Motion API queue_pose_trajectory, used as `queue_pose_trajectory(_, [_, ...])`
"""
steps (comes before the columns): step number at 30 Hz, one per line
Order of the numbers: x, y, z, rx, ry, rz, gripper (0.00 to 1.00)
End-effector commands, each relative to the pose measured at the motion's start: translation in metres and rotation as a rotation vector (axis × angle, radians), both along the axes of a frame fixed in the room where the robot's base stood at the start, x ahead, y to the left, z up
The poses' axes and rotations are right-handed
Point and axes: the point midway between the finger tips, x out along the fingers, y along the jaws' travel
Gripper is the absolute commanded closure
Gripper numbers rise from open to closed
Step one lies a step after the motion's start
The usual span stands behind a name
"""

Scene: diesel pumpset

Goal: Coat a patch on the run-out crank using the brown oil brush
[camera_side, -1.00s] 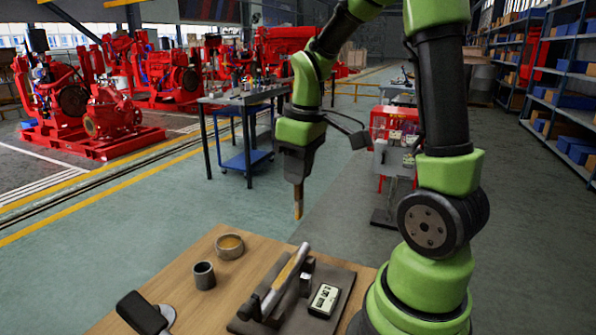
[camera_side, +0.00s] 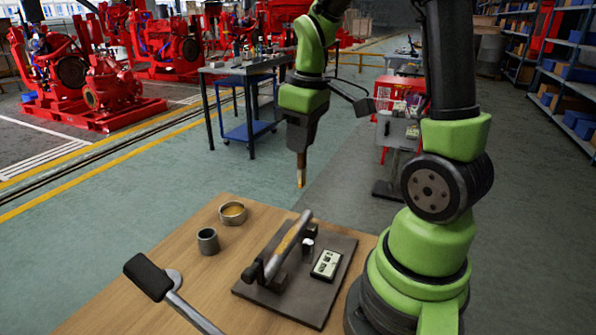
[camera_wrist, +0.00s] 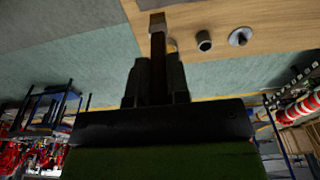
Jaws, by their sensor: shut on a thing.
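My gripper (camera_side: 300,150) points down and is shut on the brown oil brush (camera_side: 301,170). The brush hangs upright in the air beyond the far end of the crank, apart from it. In the wrist view the brush (camera_wrist: 158,50) sticks out between my fingers (camera_wrist: 157,82), its tip over the wooden table. The crank (camera_side: 286,248) is a grey bar with a tan stretch, lying diagonally on dark supports on a dark plate (camera_side: 315,305). I cannot make out the crank in the wrist view. A round dish (camera_side: 232,213) with amber contents stands at the table's back.
A grey cup (camera_side: 208,241) stands near the dish. A small pale device (camera_side: 326,265) lies on the plate. A black-headed tool (camera_side: 150,276) with a long handle is at front left. The wooden table (camera_side: 165,255) has bare room at left.

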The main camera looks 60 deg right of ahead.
Motion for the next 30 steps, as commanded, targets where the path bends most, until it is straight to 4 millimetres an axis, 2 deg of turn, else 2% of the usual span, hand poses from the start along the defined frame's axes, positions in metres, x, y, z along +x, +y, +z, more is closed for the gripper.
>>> queue_pose_trajectory(8, [0.0, 0.0, -0.01, 0.001, 0.001, 0.002, 1.0])
queue_pose_trajectory(26, [0.0, 0.0, -0.064, 0.002, 0.002, 0.0, 1.0])
queue_pose_trajectory(30, [0.0, 0.002, -0.082, 0.007, 0.003, 0.002, 1.0])
